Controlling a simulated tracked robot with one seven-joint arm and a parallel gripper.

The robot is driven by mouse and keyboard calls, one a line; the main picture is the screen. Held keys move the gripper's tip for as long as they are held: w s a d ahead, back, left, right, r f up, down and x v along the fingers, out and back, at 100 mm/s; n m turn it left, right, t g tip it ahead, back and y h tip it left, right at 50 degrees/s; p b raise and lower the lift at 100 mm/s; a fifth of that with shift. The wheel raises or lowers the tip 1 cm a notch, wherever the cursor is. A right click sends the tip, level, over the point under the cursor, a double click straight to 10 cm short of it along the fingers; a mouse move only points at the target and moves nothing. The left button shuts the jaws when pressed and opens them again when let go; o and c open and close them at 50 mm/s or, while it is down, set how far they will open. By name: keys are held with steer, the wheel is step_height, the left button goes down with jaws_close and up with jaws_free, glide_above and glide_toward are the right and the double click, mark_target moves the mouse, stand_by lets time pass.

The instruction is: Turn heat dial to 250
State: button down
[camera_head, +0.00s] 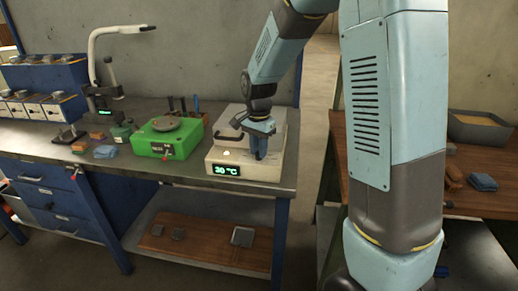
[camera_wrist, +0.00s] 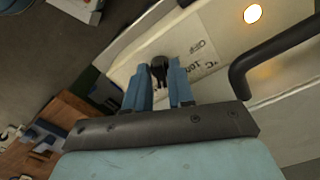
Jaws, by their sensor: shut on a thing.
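The furnace (camera_head: 221,157) is a cream box on the bench's right end, with a green display (camera_head: 227,170) reading 30 °C and a black handle on top. In the wrist view, the black heat dial (camera_wrist: 160,68) sits on the furnace's pale front panel (camera_wrist: 203,52), beside printed marks that include °C. My gripper (camera_head: 260,155) is at the furnace front, right of the display. In the wrist view, the blue fingers of my gripper (camera_wrist: 160,77) are shut on the dial, one on each side. The fingers hide the dial in the head view, and its pointer setting cannot be read.
The furnace's black handle (camera_wrist: 240,75) passes close to my gripper's right side, near a glowing round light (camera_wrist: 252,13). A green device (camera_head: 168,138) stands left of the furnace. Another table (camera_head: 475,200) with blocks and a tray is at the right.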

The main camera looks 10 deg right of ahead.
steer(key=shift+w+m, duration=0.1)
steer(key=shift+m, duration=1.1)
steer(key=shift+r, duration=0.1)
steer(key=c, duration=1.2)
jaws_free()
step_height(320, 180, up, 14)
steer(key=shift+f, duration=0.2)
